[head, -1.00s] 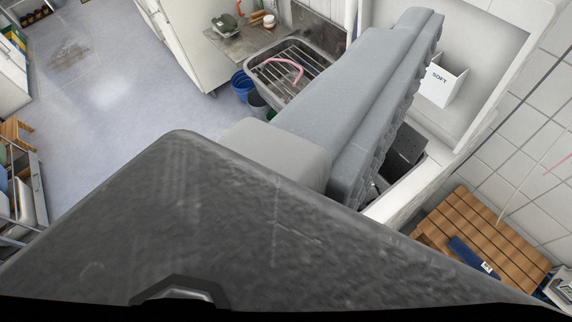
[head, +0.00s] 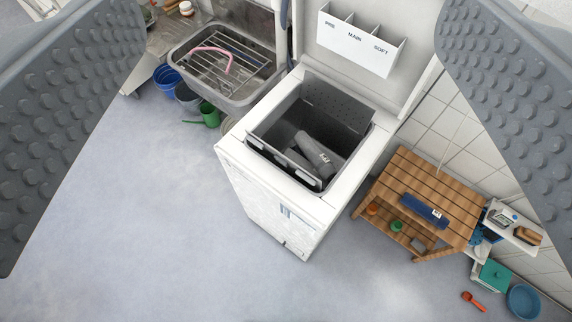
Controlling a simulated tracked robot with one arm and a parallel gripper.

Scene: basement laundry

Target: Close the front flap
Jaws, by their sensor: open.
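The top-loading washer (head: 270,205) stands with its lid (head: 415,60) raised at the back. Its dark drum opening (head: 290,125) is uncovered. A perforated dark rear flap (head: 336,108) stands up at the back of the opening. The front flap (head: 282,163) appears as a dark panel with light grey edge pieces along the front of the opening; its exact angle is hard to tell. A dark grey rolled item (head: 318,152) with a white label lies in the opening. My gripper (head: 290,110) is wide open and empty, its studded fingers at the left and right of the view, apart from the washer.
A sink with a rack and pink hose (head: 225,65) stands left of the washer, with buckets (head: 167,80) and a green watering can (head: 208,114) below. A slatted wooden table (head: 420,190) stands close on the right. The floor in front is clear.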

